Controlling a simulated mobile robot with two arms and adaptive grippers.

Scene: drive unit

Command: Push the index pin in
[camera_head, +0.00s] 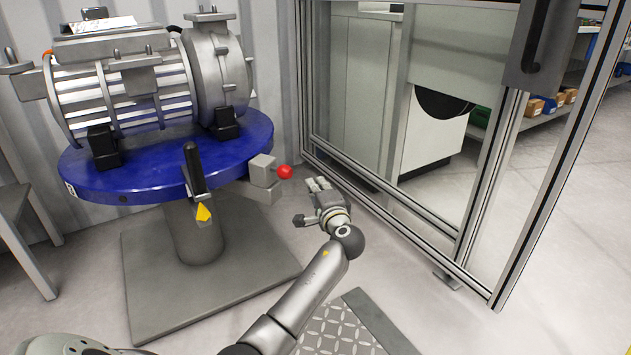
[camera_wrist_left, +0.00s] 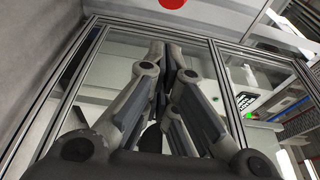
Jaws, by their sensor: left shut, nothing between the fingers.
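The index pin shows as a red round knob (camera_head: 285,172) on the right side of a grey block (camera_head: 262,170) at the rim of the blue round table (camera_head: 150,180). Part of the red knob (camera_wrist_left: 173,3) also shows at the top edge of the left wrist view. My left gripper (camera_head: 318,185) is just right of the knob and slightly lower in the head view, with a small visible gap between them. Its fingers (camera_wrist_left: 166,55) are shut with nothing held. The pin's shaft is hidden. My right gripper is not in view.
A grey motor-like drive unit (camera_head: 130,85) stands on the blue table. A black-handled lever (camera_head: 194,168) with a yellow tip hangs at its front rim. A framed glass partition (camera_head: 400,110) stands behind and right of my gripper. Bare floor (camera_head: 420,270) lies to the right.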

